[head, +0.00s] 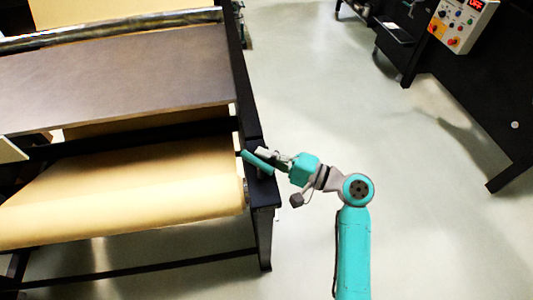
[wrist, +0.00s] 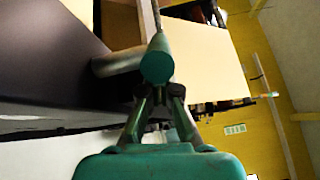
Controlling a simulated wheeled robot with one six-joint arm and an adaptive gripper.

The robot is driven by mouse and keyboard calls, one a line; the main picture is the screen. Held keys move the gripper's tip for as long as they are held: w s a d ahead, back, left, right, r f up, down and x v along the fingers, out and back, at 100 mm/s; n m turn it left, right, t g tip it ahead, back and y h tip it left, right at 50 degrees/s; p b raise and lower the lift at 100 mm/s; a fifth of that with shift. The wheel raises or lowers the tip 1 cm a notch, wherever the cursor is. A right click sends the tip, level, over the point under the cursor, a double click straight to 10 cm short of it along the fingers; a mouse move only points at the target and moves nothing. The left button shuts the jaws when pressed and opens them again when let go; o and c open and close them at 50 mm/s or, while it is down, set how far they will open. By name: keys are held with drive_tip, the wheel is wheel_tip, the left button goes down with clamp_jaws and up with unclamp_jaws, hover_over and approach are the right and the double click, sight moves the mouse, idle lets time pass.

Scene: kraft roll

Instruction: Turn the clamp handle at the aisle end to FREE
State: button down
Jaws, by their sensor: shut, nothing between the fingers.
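The clamp handle (head: 257,161) is a teal bar at the right end of the roll stand, by the black upright. In the wrist view its round teal end (wrist: 157,64) faces me, with a grey cylinder (wrist: 117,62) reaching left behind it. My gripper (head: 268,154) is at the handle, coming from the right. In the wrist view my gripper (wrist: 157,96) has its fingers drawn together just below the teal end, with nothing held between them. I cannot tell whether the fingers touch the handle. No FREE marking is readable.
The kraft roll (head: 130,195) lies in the black stand (head: 264,235), below a brown table top (head: 120,75). A control box (head: 462,22) with buttons sits on black equipment at the upper right. The pale floor (head: 320,90) between them is clear.

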drive_tip(key=shift+w+a+n+g+y, duration=0.1)
drive_tip(key=shift+a+n+g+y, duration=0.1)
drive_tip(key=shift+n+g, duration=0.45)
drive_tip(key=shift+a+n+g+y, duration=0.1)
drive_tip(key=shift+n+g+y, duration=0.2)
drive_tip(key=shift+g, duration=0.65)
drive_tip(key=shift+a+n+g, duration=0.15)
drive_tip(key=shift+n+g, duration=0.5)
drive_tip(key=shift+g, duration=0.35)
drive_tip(key=shift+a, duration=0.5)
